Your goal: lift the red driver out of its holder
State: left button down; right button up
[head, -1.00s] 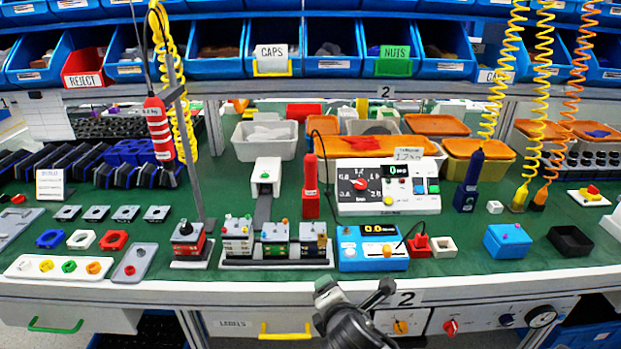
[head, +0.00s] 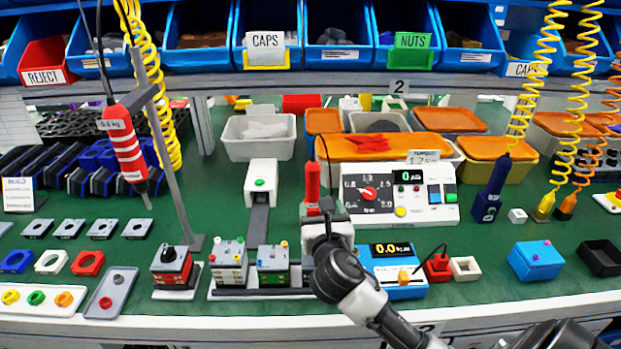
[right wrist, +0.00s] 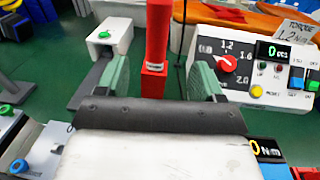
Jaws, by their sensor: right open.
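The red driver (head: 312,182) stands upright in its red holder, left of the white torque controller. In the right wrist view the driver (right wrist: 157,35) rises above the square red holder (right wrist: 153,82). My right gripper (head: 327,206) is just in front of the driver in the head view, partly covering the holder. In the right wrist view my right gripper (right wrist: 161,72) is open, with one green-padded finger on each side of the driver and holder in the picture. No contact shows. How deep the driver sits between the fingers is hard to tell. My left gripper is not in view.
The white torque controller (head: 399,193) stands right of the driver, with a black cable nearby. A blue meter box (head: 392,271) is right of my wrist. Stacked units on a black rail (head: 262,293) and a white feeder (head: 262,174) are to the left.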

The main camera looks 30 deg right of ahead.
aim_at(314, 183)
jog(key=x, duration=0.6)
jog(key=shift+w+d+r, duration=0.1)
jog(key=shift+w, duration=0.1)
jog(key=x, duration=0.5)
jog(key=shift+r, duration=0.2)
jog(key=shift+c, duration=0.5)
jog(key=shift+r, duration=0.1)
grip_shut()
